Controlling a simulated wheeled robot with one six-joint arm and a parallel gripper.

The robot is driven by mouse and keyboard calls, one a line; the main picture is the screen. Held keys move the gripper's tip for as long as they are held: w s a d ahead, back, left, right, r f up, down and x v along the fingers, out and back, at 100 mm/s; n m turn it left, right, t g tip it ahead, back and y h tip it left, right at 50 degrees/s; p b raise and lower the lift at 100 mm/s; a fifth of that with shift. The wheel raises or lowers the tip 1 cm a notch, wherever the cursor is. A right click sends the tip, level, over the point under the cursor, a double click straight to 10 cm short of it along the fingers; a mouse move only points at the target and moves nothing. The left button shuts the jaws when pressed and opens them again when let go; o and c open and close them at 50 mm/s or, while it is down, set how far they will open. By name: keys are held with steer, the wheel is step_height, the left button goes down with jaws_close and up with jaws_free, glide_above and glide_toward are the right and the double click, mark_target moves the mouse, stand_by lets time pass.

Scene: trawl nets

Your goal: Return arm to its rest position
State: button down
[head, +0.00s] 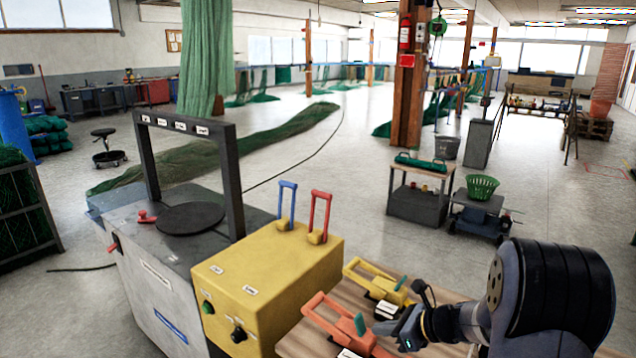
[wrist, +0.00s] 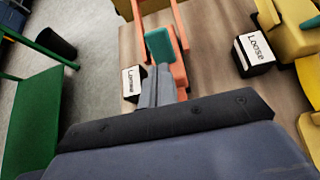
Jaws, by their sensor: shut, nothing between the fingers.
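My gripper (head: 383,327) is low at the right in the head view, above a wooden table. Its grey fingers (wrist: 158,88) are together with nothing between them. Just beyond the fingertips is an orange lever device (head: 338,326) with a teal piece (wrist: 160,45). I cannot tell whether the fingertips touch it. A yellow lever device (head: 375,279) with a similar teal piece stands behind it on the table.
A yellow control box (head: 262,285) with blue and red handles stands left of the table, against a grey machine (head: 160,275) with an upright black frame. A cart (head: 418,203) and a green basket (head: 482,187) stand beyond. Open floor (head: 330,190) lies behind.

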steer(key=shift+s+d+f+t+y+b, duration=0.3)
steer(key=shift+d+f+t+y+b, duration=0.5)
steer(key=shift+b, duration=1.75)
steer(key=shift+s+d+f, duration=0.25)
steer(key=shift+s+d, duration=0.5)
steer(key=shift+d, duration=0.25)
steer(key=v, duration=0.5)
steer(key=shift+s+d+r, duration=0.1)
steer(key=shift+s+d, duration=0.15)
steer(key=shift+s, duration=0.05)
